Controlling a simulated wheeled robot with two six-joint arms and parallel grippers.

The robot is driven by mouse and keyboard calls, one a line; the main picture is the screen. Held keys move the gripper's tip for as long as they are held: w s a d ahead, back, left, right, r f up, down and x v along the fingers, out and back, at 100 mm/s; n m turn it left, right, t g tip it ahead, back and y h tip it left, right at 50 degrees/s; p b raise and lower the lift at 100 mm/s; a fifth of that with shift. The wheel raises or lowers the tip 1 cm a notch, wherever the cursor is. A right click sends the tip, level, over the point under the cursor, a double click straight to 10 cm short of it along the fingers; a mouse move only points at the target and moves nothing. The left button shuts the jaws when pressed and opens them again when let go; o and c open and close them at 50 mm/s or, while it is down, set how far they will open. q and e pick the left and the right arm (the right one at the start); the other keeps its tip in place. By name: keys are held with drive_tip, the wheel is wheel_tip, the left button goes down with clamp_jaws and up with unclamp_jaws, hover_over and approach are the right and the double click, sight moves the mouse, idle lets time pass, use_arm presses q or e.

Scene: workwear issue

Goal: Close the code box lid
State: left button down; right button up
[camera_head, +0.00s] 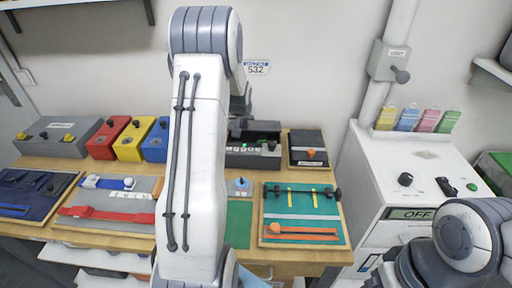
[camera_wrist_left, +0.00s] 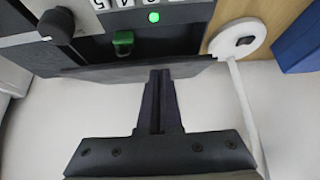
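The code box (camera_head: 262,160) is a dark box with a green light, standing at the back of the wooden table, partly hidden by my left arm. In the left wrist view, its face shows white digit tiles, a lit green light, a green latch-like part and a black knob. A thin dark plate (camera_wrist_left: 110,72), which looks like its lid, juts from the box edge. My left gripper (camera_head: 240,126) is at the back of the box. In the left wrist view its fingers (camera_wrist_left: 160,75) are together, tips at the plate's edge; contact is unclear.
A blue box (camera_head: 155,142), a yellow box (camera_head: 132,142) and a red box (camera_head: 107,140) stand left of my left arm. A black case (camera_head: 307,147) is right of the code box. A green board (camera_head: 303,232) lies in front. A white cabinet (camera_head: 425,170) stands right.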

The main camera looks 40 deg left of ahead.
use_arm(q)
wheel_tip(320, 180, up, 8)
drive_tip(key=p, duration=0.6)
drive_tip(key=shift+w, duration=0.15)
drive_tip(key=shift+r, duration=0.1)
idle(0.6)
